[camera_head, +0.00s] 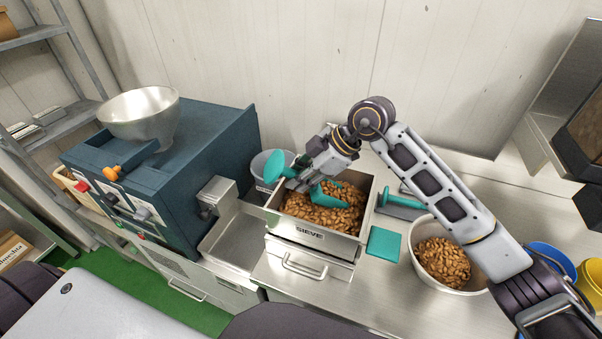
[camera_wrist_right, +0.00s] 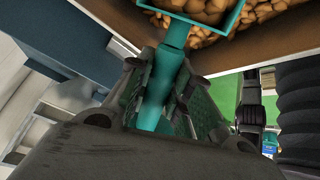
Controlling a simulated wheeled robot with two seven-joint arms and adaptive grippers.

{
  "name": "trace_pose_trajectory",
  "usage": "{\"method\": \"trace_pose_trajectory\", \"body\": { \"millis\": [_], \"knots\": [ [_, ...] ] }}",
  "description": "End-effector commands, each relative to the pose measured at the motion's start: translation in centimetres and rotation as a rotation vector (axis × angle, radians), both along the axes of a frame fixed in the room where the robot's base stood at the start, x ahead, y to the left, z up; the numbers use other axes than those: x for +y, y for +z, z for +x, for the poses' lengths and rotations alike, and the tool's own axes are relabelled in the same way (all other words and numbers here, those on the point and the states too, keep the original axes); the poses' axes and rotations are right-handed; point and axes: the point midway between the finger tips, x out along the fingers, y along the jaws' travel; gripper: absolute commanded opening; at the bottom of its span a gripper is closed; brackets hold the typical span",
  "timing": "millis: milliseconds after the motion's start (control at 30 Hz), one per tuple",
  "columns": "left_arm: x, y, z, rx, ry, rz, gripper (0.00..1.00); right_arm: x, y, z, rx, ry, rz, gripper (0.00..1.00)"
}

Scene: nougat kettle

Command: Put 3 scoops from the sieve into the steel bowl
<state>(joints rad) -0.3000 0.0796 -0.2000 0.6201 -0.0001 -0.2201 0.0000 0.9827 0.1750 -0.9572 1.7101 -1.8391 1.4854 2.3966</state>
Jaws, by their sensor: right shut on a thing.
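The sieve (camera_head: 311,236) is a labelled steel box on the counter, holding many brown nuts (camera_head: 318,212). My right gripper (camera_head: 302,181) is over it, shut on a teal scoop (camera_head: 326,197). Teal parts show on both sides of the gripper in the head view. In the right wrist view the scoop's handle (camera_wrist_right: 160,92) runs between the fingers, and nuts show within its rim; how full it is cannot be told. A round steel bowl (camera_head: 417,275) with nuts in it stands right of the sieve, beneath my right arm. My left gripper is out of view.
A blue machine (camera_head: 190,150) with a steel hopper (camera_head: 145,115) stands left. A grey bin (camera_head: 268,168) is behind the sieve. A teal square (camera_head: 384,243) and another teal tool (camera_head: 402,204) lie between sieve and bowl. Blue and yellow containers (camera_head: 590,283) stand far right.

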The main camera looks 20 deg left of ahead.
Motion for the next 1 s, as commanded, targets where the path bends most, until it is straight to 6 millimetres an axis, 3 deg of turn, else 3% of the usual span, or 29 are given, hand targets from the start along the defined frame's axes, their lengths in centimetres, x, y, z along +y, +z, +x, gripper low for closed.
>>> {"method": "trace_pose_trajectory", "body": {
  "millis": [767,1000],
  "knots": [
    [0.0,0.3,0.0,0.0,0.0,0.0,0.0,1.5,-3.8,-0.8,-0.151,0.002,-0.262,0.0],
    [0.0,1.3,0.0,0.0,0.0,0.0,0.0,2.6,-3.3,-1.4,-0.217,0.001,-0.375,0.0]
  ]
}}
